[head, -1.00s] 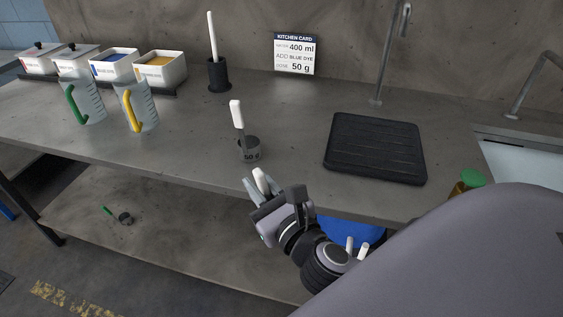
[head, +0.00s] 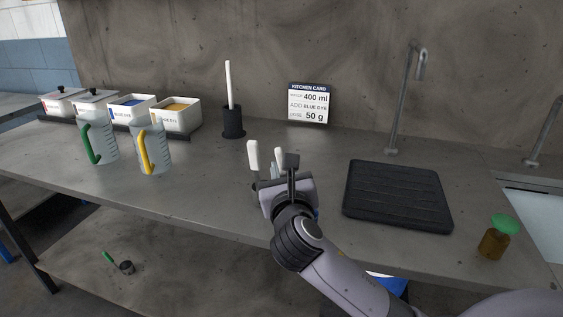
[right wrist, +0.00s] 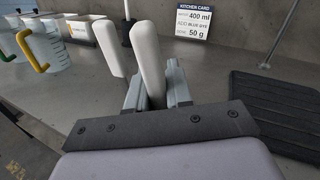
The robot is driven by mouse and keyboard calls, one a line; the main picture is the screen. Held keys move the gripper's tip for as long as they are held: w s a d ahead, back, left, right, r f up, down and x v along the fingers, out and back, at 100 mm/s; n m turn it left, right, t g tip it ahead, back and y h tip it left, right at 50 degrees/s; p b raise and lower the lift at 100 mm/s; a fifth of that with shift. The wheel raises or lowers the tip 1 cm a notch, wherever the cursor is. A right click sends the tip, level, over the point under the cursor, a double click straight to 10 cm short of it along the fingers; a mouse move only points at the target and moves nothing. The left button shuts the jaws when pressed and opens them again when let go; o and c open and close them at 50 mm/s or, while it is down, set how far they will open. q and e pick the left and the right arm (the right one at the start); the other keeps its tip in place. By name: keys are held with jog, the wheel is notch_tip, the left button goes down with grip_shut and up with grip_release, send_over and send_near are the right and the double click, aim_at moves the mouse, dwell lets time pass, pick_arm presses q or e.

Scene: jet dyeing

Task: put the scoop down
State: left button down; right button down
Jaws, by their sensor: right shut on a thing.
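My right gripper (head: 279,174) is over the front part of the counter, shut on a scoop with a white handle (head: 280,157). In the right wrist view the handle (right wrist: 151,60) rises between the fingers (right wrist: 156,88); the scoop's bowl is hidden. A second white handle (head: 253,156) stands upright just left of the gripper, and it also shows in the right wrist view (right wrist: 112,46). Its dark cup is mostly hidden behind my gripper. I cannot tell whether the held scoop touches the counter. My left gripper is out of view.
Two jugs with green (head: 87,144) and yellow (head: 144,150) handles stand left, before the dye bins (head: 177,117). A black holder (head: 232,122), a kitchen card (head: 309,104) and a tap (head: 395,110) are behind. A black mat (head: 397,196) and a green-capped jar (head: 496,238) are right.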

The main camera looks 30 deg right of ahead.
jog(key=f+x, duration=0.1)
jog(key=x, duration=0.7)
jog(key=shift+f, duration=0.25)
jog(key=shift+w+d+f, duration=0.1)
jog(key=shift+w+f, duration=0.05)
jog(key=c, duration=1)
grip_release()
jog(key=v, duration=1.2)
